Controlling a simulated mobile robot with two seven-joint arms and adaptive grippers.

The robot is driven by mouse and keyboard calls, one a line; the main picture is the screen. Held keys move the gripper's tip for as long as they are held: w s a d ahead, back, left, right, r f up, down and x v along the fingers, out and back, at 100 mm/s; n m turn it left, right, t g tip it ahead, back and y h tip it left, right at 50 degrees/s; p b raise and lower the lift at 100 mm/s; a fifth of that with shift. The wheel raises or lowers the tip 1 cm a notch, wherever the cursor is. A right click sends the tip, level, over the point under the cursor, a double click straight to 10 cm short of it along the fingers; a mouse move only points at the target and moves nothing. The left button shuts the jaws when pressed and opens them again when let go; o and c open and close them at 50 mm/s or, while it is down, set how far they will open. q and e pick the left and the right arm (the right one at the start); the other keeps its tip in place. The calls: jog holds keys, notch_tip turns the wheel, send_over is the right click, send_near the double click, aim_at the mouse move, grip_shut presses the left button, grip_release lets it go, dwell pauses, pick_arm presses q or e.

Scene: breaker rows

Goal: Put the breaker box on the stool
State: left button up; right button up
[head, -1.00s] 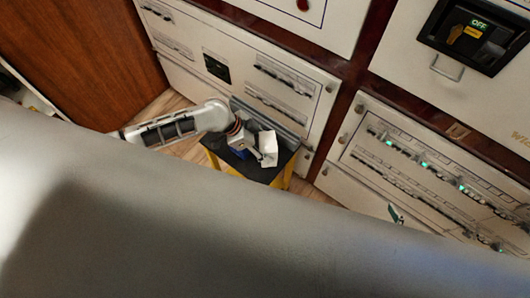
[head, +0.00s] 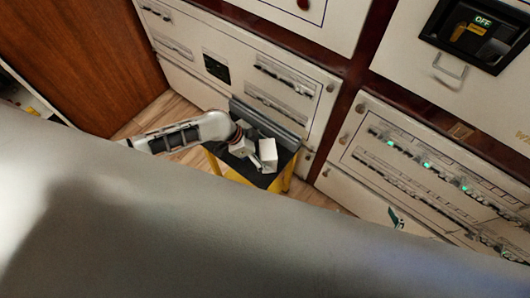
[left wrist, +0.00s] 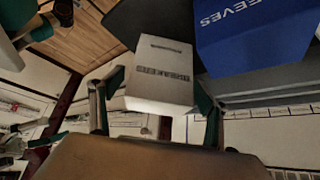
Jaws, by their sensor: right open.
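The breaker box (head: 268,154) is white and stands on the dark top of the stool (head: 252,176), which has yellow legs. In the left wrist view the box (left wrist: 160,72) shows lettering on its near face. My left gripper (head: 250,150) is at the stool, just left of the box. In the wrist view its green-padded fingers (left wrist: 158,100) stand apart on both sides of the box; whether they press on it is unclear.
A blue box (left wrist: 253,35) with white lettering is close beside the breaker box in the wrist view. White breaker panels (head: 290,95) rise behind and right of the stool. A wooden panel (head: 80,60) stands at the left. My own grey body hides the foreground.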

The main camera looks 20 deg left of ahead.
pick_arm(q)
jog(key=shift+r, duration=0.1)
jog(key=shift+r, duration=0.2)
jog(key=p+v, duration=0.2)
jog(key=v, duration=0.9)
jog(key=s+d+n+t, duration=0.4)
jog(key=d+t, duration=0.1)
jog(key=d, duration=0.3)
jog(key=s+a+n+t+y, duration=0.3)
jog(key=s+a, duration=0.3)
jog(key=a, duration=0.2)
jog(key=shift+s+f+n, duration=0.3)
jog(key=shift+n, duration=0.5)
jog(key=shift+a, duration=0.1)
